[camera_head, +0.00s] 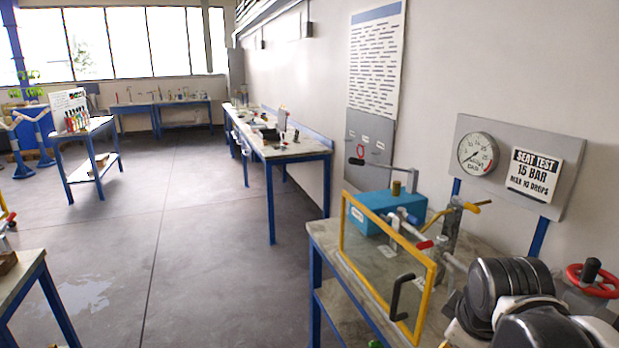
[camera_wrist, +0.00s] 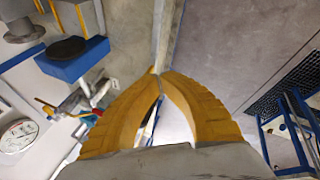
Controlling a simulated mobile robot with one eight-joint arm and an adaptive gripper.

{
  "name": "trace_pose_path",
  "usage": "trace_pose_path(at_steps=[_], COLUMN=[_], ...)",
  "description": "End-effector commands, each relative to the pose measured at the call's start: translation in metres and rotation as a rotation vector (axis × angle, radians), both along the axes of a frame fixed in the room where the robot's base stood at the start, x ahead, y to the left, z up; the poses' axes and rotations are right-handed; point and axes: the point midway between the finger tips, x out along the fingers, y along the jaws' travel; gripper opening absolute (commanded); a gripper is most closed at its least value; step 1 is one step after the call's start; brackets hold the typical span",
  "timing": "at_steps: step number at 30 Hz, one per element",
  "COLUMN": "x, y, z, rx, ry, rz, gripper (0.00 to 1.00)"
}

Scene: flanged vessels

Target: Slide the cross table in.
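I cannot tell for sure which part is the cross table. The closest match is a blue block (camera_head: 385,212) on the grey bench at right, with a brass cylinder on top and metal rods and handles beside it. A blue block with a black round top (camera_wrist: 85,66) shows at upper left in the wrist view; I cannot tell whether it is the same one. My gripper (camera_wrist: 159,72) shows in the wrist view with its two yellow fingertips together and nothing seen between them. It is apart from the blue block. I cannot make out its fingers in the head view.
A yellow-framed clear guard (camera_head: 388,268) with a black handle stands at the bench's front. A pressure gauge (camera_head: 478,154) and a seat test sign (camera_head: 534,176) hang behind. A red handwheel (camera_head: 592,281) is at far right. The floor (camera_head: 200,250) at left is open.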

Motion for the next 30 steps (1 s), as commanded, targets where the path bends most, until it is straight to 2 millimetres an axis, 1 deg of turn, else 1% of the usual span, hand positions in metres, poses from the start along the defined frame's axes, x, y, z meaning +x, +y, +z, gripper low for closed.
trace_pose_path(at_steps=[1,3,6,9,12,15,30], x=[-0.015,-0.031,-0.047,-0.058,-0.062,-0.063,-0.063], y=[0.017,0.036,0.056,0.067,0.072,0.073,0.073], z=[0.001,0.001,-0.001,-0.004,-0.006,-0.006,-0.006], rx=[0.073,0.184,0.322,0.418,0.468,0.483,0.479], ry=[-0.048,-0.107,-0.166,-0.198,-0.21,-0.215,-0.213], rz=[-0.097,-0.24,-0.403,-0.511,-0.567,-0.584,-0.583], gripper=[0.0,0.0,0.0,0.0,0.0,0.0,0.0])
